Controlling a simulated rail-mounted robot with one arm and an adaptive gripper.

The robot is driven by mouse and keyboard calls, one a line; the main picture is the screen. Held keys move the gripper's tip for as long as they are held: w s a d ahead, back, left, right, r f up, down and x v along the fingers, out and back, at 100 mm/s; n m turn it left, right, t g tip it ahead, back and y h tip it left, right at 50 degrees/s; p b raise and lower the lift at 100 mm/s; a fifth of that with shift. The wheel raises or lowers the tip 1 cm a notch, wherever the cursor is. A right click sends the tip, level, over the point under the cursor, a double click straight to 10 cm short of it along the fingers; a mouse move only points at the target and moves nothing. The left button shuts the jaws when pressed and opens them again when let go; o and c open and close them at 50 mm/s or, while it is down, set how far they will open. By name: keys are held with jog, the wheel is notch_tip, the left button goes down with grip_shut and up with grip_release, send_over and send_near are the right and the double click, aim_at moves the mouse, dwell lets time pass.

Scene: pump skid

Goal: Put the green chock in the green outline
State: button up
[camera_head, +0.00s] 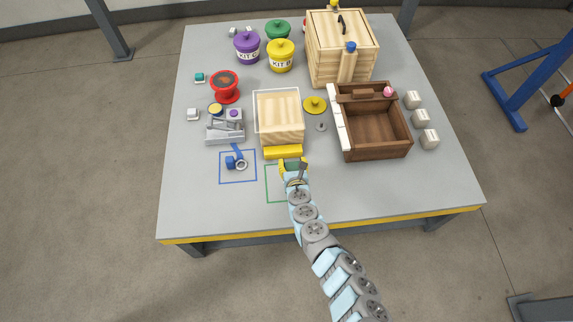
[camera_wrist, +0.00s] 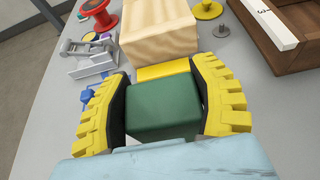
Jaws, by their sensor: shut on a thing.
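The green chock (camera_wrist: 162,108) sits between the two yellow ribbed fingers of my gripper (camera_wrist: 165,105) in the wrist view, and the fingers are shut on it. In the head view my gripper (camera_head: 293,168) is at the front middle of the table, over the upper right part of the green outline (camera_head: 267,184). My arm hides the right part of this outline. The chock is mostly hidden by my gripper in the head view. I cannot tell whether the chock touches the table.
A yellow block (camera_head: 283,152) lies just beyond my gripper, before a light wooden block (camera_head: 279,118). A blue outline (camera_head: 222,182) with a blue part (camera_head: 231,162) is on the left. A brown drawer-like box (camera_head: 376,143) stands right. The front table strip is clear.

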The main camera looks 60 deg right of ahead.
jog(key=shift+w+d+f+b, duration=0.55)
jog(key=shift+w+f+b, duration=0.1)
jog(key=shift+f+b, duration=0.4)
jog(key=shift+w+d+f+b, duration=0.55)
jog(key=shift+w+f+b, duration=0.1)
jog(key=shift+f+b, duration=0.35)
jog(key=shift+w+d+f+b, duration=0.55)
jog(key=shift+w+f+b, duration=0.1)
jog(key=shift+f+b, duration=1.6)
jog(key=shift+f, duration=0.25)
jog(key=o, duration=1.3)
